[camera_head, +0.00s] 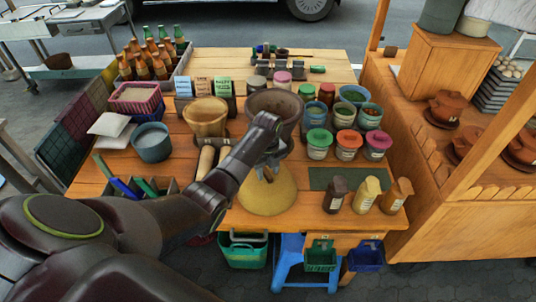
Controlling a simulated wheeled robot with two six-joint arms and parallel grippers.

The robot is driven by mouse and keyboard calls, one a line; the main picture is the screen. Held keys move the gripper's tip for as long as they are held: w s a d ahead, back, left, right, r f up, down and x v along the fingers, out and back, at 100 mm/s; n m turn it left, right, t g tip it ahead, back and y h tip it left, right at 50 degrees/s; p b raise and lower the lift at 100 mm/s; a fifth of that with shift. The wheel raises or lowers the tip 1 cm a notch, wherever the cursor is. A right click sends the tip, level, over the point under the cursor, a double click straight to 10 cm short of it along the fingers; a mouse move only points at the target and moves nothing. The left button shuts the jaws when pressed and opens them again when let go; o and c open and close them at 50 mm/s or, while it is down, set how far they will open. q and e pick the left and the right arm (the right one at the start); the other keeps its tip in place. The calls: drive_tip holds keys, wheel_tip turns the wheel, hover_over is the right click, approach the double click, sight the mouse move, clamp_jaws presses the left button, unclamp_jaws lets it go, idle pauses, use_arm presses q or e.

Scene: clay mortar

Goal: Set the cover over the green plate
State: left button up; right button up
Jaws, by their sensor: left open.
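A yellow cone-shaped cover (268,195) stands upright at the front edge of the wooden table, wide end down. My left gripper (268,168) is open at the top of the cover; its fingers are small and dark, and I cannot tell whether they touch it. No round green plate shows; anything under the cover is hidden. A flat dark green rectangle (335,179) lies on the table just right of the cover. My right gripper is not in view.
A clay mortar (275,108) stands behind my left gripper, with a wooden bowl (206,118) to its left. Lidded jars (319,146) stand to the right, and small bottles (366,195) at the front right. A blue-grey pot (152,143) stands left.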

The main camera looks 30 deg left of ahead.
use_arm(q)
wheel_tip(320, 180, up, 17)
drive_tip(key=p, duration=0.4)
drive_tip(key=shift+f, duration=0.1)
